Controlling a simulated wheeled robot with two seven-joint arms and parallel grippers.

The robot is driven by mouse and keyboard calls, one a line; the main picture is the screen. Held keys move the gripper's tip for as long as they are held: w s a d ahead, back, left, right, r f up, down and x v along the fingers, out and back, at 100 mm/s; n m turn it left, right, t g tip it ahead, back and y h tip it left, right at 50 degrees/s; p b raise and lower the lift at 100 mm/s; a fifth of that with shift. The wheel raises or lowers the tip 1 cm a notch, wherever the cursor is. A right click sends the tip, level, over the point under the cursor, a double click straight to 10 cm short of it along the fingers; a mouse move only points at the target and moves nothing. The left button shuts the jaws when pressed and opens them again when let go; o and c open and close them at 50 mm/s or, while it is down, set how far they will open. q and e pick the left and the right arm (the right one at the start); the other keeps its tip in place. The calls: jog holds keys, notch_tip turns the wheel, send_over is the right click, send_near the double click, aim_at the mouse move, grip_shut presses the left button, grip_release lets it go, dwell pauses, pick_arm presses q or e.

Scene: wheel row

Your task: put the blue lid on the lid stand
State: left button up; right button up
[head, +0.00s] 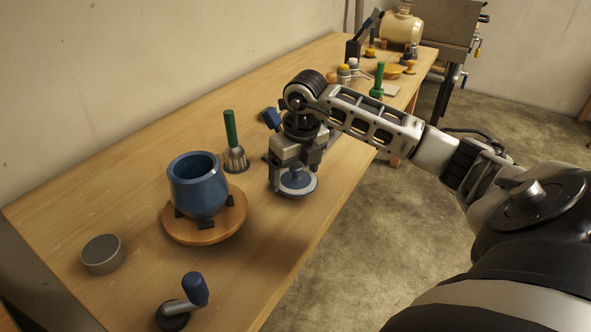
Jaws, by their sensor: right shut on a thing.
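The blue lid (296,182) is a small round piece with a knob, below my right gripper (294,171) near the front edge of the bench. The right gripper points down and is shut on the lid's knob. A pale round rim shows around and under the blue; it may be the lid stand, but I cannot tell it from the lid's edge or whether the two touch. The blue pot (198,184) stands open and upright on a round wooden wheel head (205,228), left of the gripper. My left gripper is not in view.
A green-handled brush (232,145) stands behind the pot. A grey round tin (103,254) and a blue-handled crank (188,298) are at the near left. Several tools and a green-handled piece (377,82) are farther back.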

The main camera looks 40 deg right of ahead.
aim_at(301, 184)
jog(key=shift+f, duration=0.2)
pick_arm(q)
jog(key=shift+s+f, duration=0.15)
pick_arm(e)
jog(key=o, duration=1.1)
jog(key=shift+r, duration=0.1)
jog(key=shift+c, duration=0.2)
jog(key=shift+r, duration=0.45)
pick_arm(q)
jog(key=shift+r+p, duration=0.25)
jog(key=shift+p, duration=0.15)
pick_arm(e)
notch_tip(301, 184, up, 11)
jog(key=s, duration=0.1)
jog(key=shift+s+r, duration=0.15)
jog(key=shift+s, duration=0.25)
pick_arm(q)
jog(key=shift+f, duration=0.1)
pick_arm(e)
jog(key=shift+a, duration=0.1)
